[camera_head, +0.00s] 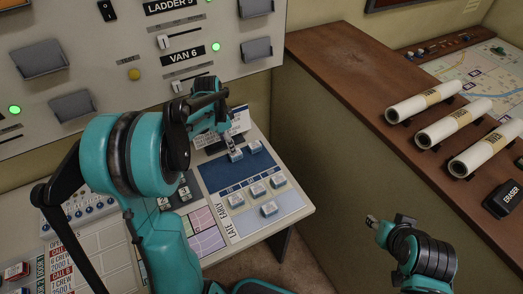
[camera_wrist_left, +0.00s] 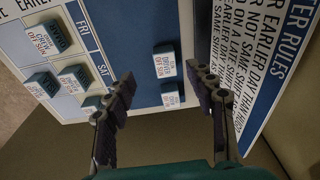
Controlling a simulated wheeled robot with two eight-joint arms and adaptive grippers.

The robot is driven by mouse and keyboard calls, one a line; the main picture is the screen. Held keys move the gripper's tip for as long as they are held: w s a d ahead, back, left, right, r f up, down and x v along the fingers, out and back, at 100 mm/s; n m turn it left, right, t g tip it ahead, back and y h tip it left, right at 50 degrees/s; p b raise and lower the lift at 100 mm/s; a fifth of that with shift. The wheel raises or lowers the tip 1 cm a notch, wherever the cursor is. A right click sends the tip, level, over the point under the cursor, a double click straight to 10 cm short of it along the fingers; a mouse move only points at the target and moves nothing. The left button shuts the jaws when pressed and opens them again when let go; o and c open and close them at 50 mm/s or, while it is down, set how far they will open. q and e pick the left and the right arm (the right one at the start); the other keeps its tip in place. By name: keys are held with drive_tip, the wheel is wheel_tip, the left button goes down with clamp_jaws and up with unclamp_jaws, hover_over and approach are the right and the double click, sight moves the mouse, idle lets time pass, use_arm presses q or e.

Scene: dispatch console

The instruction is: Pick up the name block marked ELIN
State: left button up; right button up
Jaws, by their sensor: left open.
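Small blue name blocks with white labels lie on the roster board (camera_head: 214,178). Two are on its dark blue field: one (camera_head: 236,155) at my left gripper, one (camera_head: 254,147) to its right. The left wrist view shows two blocks on the dark field, an upper one (camera_wrist_left: 164,62) and a lower one (camera_wrist_left: 170,95). My left gripper (camera_wrist_left: 165,82) is open, its fingers on either side of these, apart from them. Names are too small to read surely, so I cannot tell which is ELIN. My right gripper (camera_head: 372,220) hangs over the floor, away from the blocks; its jaw state is unclear.
Several other blocks, one of them here (camera_head: 269,208), lie on the pale day columns. A rules card (camera_head: 240,120) stands behind the board, close to my left fingers. The upright switch panel (camera_head: 120,50) is behind. A brown counter with paper rolls (camera_head: 424,102) is at right.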

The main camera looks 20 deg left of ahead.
sight(236, 155)
use_arm(q)
drive_tip(key=shift+w+f, duration=0.4)
drive_tip(key=shift+w+d+f+m, duration=0.15)
drive_tip(key=shift+d+f+m, duration=0.05)
drive_tip(key=shift+f+m, duration=0.15)
drive_tip(key=shift+f+b, duration=0.5)
drive_tip(key=shift+f, duration=0.45)
drive_tip(key=f, duration=0.1)
drive_tip(key=w+f+b, duration=0.1)
drive_tip(key=f, duration=0.1)
drive_tip(key=f+b, duration=0.1)
drive_tip(key=f, duration=0.1)
drive_tip(key=shift+w+d, duration=0.2)
drive_tip(key=shift+d, duration=0.15)
drive_tip(key=shift+c, duration=0.9)
drive_tip(key=c, duration=1)
use_arm(e)
drive_tip(key=f, duration=0.3)
drive_tip(key=shift+s+d, duration=0.2)
drive_tip(key=shift+d, duration=0.15)
